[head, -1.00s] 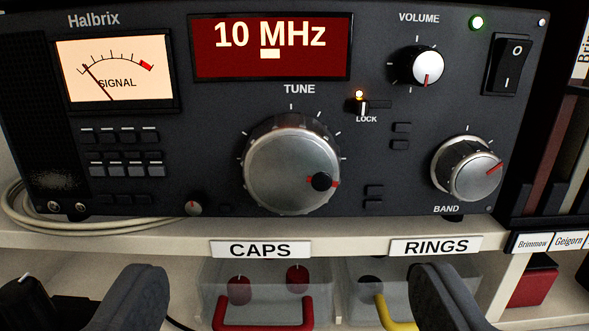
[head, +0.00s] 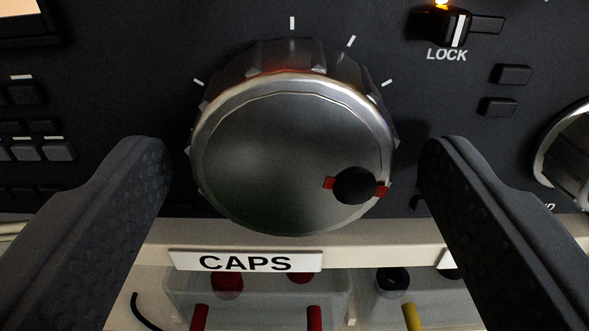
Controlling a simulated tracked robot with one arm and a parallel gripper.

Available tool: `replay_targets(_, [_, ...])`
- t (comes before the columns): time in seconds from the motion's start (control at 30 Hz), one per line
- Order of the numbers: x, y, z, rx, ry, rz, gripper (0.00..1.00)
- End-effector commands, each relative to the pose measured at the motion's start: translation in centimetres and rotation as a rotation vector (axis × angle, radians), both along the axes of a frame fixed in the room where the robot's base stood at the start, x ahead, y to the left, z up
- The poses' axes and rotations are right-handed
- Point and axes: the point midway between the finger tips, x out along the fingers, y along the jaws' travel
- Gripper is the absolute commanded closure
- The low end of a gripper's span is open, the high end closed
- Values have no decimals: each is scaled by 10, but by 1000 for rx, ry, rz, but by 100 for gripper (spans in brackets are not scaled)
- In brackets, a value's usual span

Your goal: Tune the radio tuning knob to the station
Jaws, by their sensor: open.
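The tuning knob (head: 270,150) is a large silver dial with a ridged rim, in the middle of the head view on the dark radio front (head: 110,60). A black finger dimple or stub (head: 355,186) with a red mark sits at its lower right. My gripper (head: 295,165) is open, its two dark padded fingers on either side of the knob. The fingers look clear of the rim; how deep the tips reach is hard to judge. The station display is out of view now, and only a corner of the signal meter (head: 25,5) shows.
A lock switch (head: 455,25) with an orange light above it is at the upper right. The band knob (head: 570,155) is cut off at the right edge. Below the radio are the shelf edge, a CAPS label (head: 246,262) and clear bins with red and yellow handles.

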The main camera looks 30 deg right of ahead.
Motion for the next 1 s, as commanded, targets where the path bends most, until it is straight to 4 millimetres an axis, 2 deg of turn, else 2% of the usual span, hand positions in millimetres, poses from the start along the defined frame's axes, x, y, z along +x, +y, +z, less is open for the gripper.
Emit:
replay_targets(0.07, [0,0,0,0,0,0,27])
replay_targets(0.1, [0,0,0,0,0,0,33])
replay_targets(0.23, [0,0,0,0,0,-1,69])
replay_targets(0.27, [0,0,0,0,0,-1,72])
replay_targets(0.47, [0,0,0,26,-17,-2,72])
replay_targets(0.8, [0,-1,1,277,-192,-4,72])
replay_targets(1.0, [0,-1,1,346,-240,-5,72])
